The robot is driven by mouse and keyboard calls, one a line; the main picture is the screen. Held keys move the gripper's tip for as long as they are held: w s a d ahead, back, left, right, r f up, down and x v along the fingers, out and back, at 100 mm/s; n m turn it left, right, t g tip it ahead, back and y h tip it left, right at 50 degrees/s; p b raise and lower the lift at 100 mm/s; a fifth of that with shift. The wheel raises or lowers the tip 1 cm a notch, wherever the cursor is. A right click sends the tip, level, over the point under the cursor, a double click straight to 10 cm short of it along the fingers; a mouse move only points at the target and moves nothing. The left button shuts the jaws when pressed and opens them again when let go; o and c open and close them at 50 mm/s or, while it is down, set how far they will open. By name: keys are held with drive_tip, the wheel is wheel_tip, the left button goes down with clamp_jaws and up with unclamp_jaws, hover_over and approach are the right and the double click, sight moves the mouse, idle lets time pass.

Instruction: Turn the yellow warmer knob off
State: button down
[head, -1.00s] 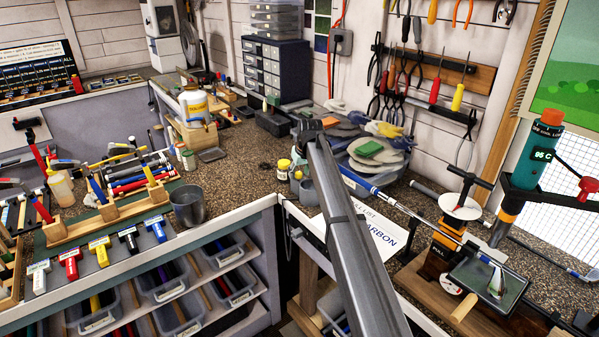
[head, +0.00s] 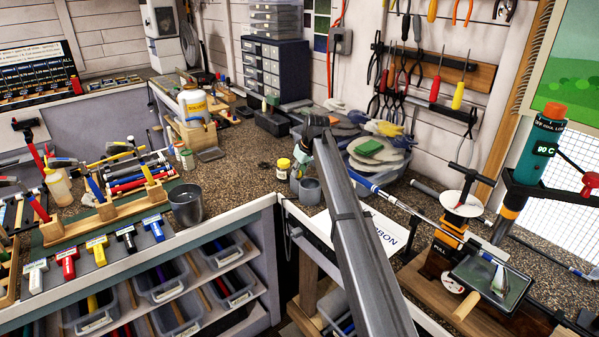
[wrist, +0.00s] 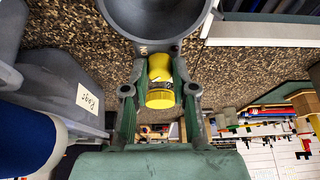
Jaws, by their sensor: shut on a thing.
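In the wrist view my gripper (wrist: 160,72) has its two dark green fingers closed in on a yellow piece, which I take for the yellow warmer knob (wrist: 160,67). A second yellow round part (wrist: 160,99) shows just below it in the picture; I cannot tell whether the two are joined. The knob's pointing direction is not clear. A dark grey round pot (wrist: 160,15) lies right beyond the fingertips.
A yellow-capped bottle (head: 283,165) stands left of my arm. The rag bin (head: 355,184) stands to the right; its label shows in the wrist view (wrist: 88,98). A metal cup (head: 187,205) stands near the bench's front edge. The bench left of the bottle is mostly bare.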

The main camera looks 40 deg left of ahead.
drive_tip(key=c, duration=0.9)
unclamp_jaws()
drive_tip(key=v, duration=1.2)
